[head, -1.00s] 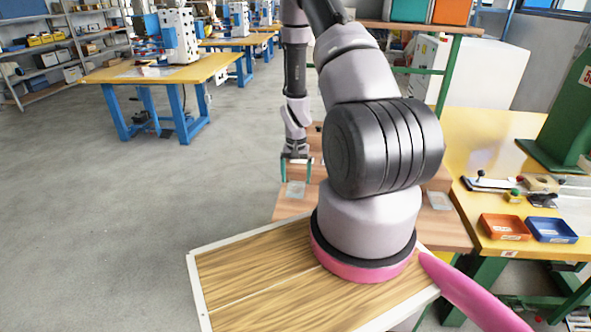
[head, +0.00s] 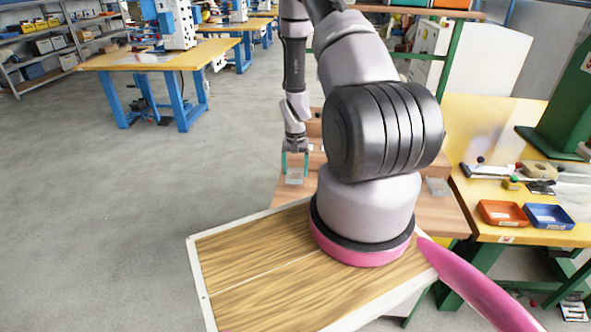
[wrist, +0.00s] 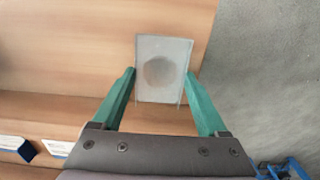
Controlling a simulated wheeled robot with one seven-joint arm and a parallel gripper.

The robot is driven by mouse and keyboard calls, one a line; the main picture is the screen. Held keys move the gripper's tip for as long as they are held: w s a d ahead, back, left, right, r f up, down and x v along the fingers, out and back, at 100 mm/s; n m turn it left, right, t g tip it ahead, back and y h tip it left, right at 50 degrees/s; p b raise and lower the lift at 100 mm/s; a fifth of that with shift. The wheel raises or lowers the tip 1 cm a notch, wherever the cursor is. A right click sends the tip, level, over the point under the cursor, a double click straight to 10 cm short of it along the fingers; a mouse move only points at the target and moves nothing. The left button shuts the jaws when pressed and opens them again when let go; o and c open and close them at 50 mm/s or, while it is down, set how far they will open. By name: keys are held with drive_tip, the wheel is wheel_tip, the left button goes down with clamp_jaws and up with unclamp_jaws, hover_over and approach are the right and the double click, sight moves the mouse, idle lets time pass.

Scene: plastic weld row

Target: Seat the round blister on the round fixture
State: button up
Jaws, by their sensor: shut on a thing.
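My gripper (head: 295,164) has two green fingers, one on each side of a clear square blister (head: 295,177) with a round dome. In the wrist view the blister (wrist: 164,68) sits between the fingertips (wrist: 160,88), its dome facing the camera. The gripper is shut on its side edges, low over the wooden shelf; I cannot tell whether the blister still touches the shelf. I cannot make out the round fixture for certain in either view.
A second clear piece (head: 438,186) lies on the wooden shelf to the right, beyond my arm. The yellow bench (head: 480,140) holds an orange tray (head: 502,213), a blue tray (head: 549,216), and small tooling. A green press column (head: 575,100) stands there. Open floor lies left.

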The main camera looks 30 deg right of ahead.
drive_tip(key=shift+r, duration=2.25)
